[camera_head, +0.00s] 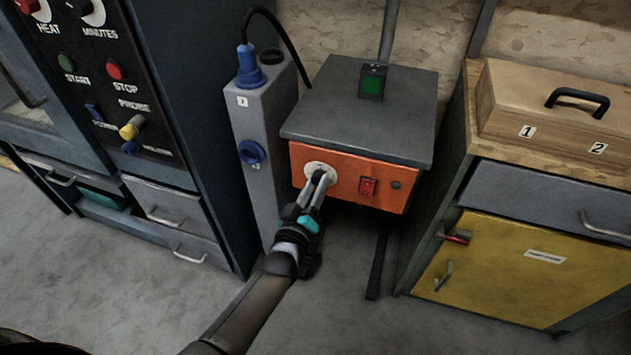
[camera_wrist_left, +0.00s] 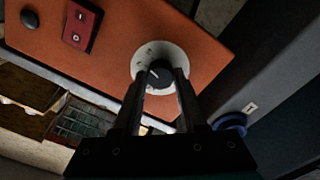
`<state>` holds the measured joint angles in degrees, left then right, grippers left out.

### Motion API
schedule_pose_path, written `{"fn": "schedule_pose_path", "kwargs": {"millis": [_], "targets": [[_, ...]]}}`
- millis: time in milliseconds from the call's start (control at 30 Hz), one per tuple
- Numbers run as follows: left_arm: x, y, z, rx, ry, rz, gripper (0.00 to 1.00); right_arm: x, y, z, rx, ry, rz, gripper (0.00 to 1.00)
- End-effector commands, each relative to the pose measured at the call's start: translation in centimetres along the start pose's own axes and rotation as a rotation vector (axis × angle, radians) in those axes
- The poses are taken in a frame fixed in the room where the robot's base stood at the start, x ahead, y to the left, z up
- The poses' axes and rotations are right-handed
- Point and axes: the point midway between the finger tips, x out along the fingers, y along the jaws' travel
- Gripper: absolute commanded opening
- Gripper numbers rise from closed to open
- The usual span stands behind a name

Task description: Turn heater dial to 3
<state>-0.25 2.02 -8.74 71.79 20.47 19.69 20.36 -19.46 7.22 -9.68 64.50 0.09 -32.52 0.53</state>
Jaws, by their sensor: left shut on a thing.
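The heater (camera_head: 355,182) is a box with an orange front and a grey top. Its dial (camera_wrist_left: 155,75) is a dark round knob with a white pointer line, on a pale round plate (camera_wrist_left: 168,50) with small markings too blurred to read. My left gripper (camera_head: 321,174) reaches up to the plate, and its fingers hide the dial in the head view. In the left wrist view the left gripper (camera_wrist_left: 160,80) has its two fingertips on either side of the dial, shut on it. My right gripper is not in view.
A red rocker switch (camera_head: 368,187) and a dark round button (camera_head: 396,185) sit right of the dial. A grey post with a blue socket (camera_head: 252,152) stands close on the left. A yellow-doored cabinet (camera_head: 495,265) stands to the right. The floor in front is clear.

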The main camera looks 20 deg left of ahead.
Motion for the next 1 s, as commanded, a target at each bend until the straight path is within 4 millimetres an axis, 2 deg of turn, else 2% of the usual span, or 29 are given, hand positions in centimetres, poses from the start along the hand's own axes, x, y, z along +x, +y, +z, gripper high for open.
{"fn": "schedule_pose_path", "kwargs": {"millis": [400,1000], "targets": [[0.0,0.0,0.0,0.244,0.000,0.000,0.00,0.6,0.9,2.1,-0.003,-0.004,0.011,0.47],[0.0,0.0,0.0,0.304,0.000,0.000,0.00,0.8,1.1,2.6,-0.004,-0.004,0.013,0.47]]}}
